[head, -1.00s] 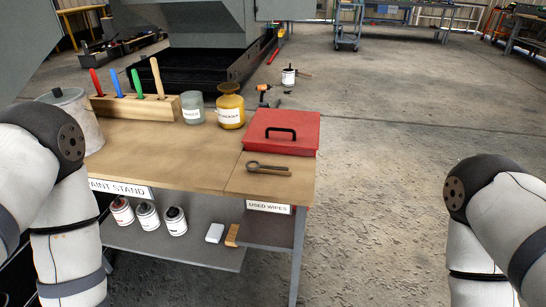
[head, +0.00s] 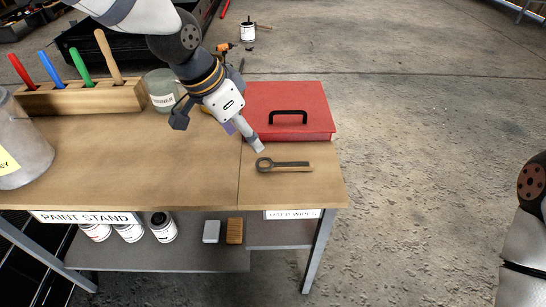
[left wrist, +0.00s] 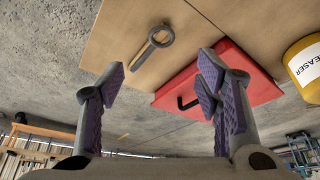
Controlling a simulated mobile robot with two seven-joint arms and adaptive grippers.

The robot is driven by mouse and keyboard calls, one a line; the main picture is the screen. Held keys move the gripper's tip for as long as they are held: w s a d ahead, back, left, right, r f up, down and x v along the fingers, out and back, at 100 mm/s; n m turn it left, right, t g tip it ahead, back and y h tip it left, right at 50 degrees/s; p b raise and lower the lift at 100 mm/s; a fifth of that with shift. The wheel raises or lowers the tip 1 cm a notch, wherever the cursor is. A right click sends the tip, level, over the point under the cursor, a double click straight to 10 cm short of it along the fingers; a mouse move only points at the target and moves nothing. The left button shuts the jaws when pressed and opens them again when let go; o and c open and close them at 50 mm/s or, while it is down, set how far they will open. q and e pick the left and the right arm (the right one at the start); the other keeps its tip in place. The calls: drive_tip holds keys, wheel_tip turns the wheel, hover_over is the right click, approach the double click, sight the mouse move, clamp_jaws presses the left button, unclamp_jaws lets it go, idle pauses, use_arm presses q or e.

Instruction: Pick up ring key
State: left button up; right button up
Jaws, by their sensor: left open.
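The ring key (head: 283,165) is a dark grey wrench with a ring at its left end. It lies flat on the wooden bench top in front of the red box. In the left wrist view the ring key (left wrist: 152,47) shows beyond the fingertips, apart from them. My left gripper (head: 219,131) hangs over the bench, behind and to the left of the ring key. Its purple-padded fingers (left wrist: 158,78) are spread wide with nothing between them. My right gripper is out of view.
The red box (head: 288,112) with a black handle stands just behind the ring key. A tool block (head: 82,97), a jar (head: 161,88) and a large grey can (head: 20,150) stand on the bench. The bench's right edge (head: 341,180) is close to the key.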

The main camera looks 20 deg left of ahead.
use_arm(q)
approach(263, 164)
drive_tip(key=shift+w+d+f+b, duration=0.2)
drive_tip(key=shift+d+f, duration=0.1)
drive_tip(key=shift+f, duration=0.25)
drive_tip(key=shift+w+d+f+b, duration=0.15)
drive_tip(key=shift+d+f, duration=0.15)
drive_tip(key=shift+f, duration=0.2)
drive_tip(key=x, duration=0.5)
drive_tip(key=shift+s+a+f+b, duration=0.1)
drive_tip(key=shift+a+b, duration=0.25)
drive_tip(key=shift+b, duration=0.05)
drive_tip(key=shift+f, duration=0.1)
drive_tip(key=shift+c, duration=0.9)
drive_tip(key=c, duration=0.9)
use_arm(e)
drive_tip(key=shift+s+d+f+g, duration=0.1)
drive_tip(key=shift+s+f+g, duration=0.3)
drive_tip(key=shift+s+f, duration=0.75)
